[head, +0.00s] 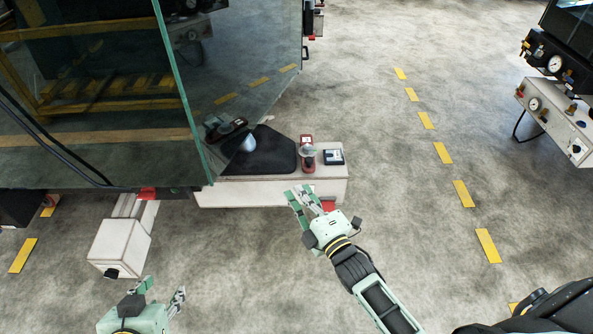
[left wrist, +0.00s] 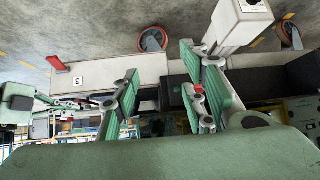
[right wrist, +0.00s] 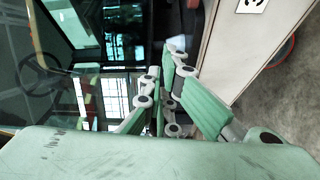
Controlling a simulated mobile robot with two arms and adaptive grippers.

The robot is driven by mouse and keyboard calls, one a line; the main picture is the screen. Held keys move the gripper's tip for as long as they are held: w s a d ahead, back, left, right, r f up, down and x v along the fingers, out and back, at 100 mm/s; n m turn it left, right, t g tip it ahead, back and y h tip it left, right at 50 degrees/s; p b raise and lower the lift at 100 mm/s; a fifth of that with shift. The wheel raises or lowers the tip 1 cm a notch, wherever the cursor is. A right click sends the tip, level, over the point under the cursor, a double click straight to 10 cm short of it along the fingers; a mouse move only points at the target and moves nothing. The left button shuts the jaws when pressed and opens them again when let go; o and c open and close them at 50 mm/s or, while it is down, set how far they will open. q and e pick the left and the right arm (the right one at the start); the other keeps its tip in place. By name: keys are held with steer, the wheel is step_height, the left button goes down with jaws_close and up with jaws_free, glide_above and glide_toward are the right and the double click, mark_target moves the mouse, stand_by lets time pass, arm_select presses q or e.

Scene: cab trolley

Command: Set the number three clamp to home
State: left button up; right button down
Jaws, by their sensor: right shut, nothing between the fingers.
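The trolley's white beam carries a label with a 3 (left wrist: 78,81), in the left wrist view. A red lever piece (left wrist: 55,63) sticks out from the beam's edge near that label. In the head view a red piece (head: 328,206) shows at the beam's front edge, just right of my right gripper (head: 299,193). My right gripper is shut and empty, close to the beam front; its fingers also show in the right wrist view (right wrist: 168,75). I cannot tell the clamp's setting. My left gripper (head: 163,291) is open and empty, low at the left, away from the beam.
Another red piece (head: 147,194) sits under the glass cab (head: 90,100), above a white box (head: 120,248). On the beam (head: 265,192) stand a black seat-like pad (head: 262,152), a red-based joystick (head: 308,160) and a dark device (head: 333,157).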

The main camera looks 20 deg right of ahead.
arm_select(q)
steer(key=shift+w, duration=0.1)
arm_select(e)
steer(key=shift+w, duration=0.1)
arm_select(q)
steer(key=w+d+r+t+h+b, duration=0.1)
steer(key=w+d+r+t, duration=0.1)
steer(key=r, duration=0.6)
steer(key=w+d+r+t+h+b, duration=0.2)
steer(key=w+r+t, duration=0.3)
steer(key=r+t, duration=0.2)
steer(key=shift+w+r+m+t+b, duration=0.2)
steer(key=shift+r+m+t+b, duration=0.1)
steer(key=shift+r, duration=0.1)
arm_select(e)
steer(key=shift+w+d+f, duration=0.1)
steer(key=shift+w+d, duration=0.2)
steer(key=shift+w, duration=1.2)
steer(key=shift+w+d, duration=0.3)
steer(key=shift+w, duration=1.25)
steer(key=shift+w+d+f, duration=0.1)
steer(key=shift+w+d, duration=0.2)
steer(key=shift+w, duration=1.2)
steer(key=shift+s+d, duration=0.1)
steer(key=shift+d, duration=0.1)
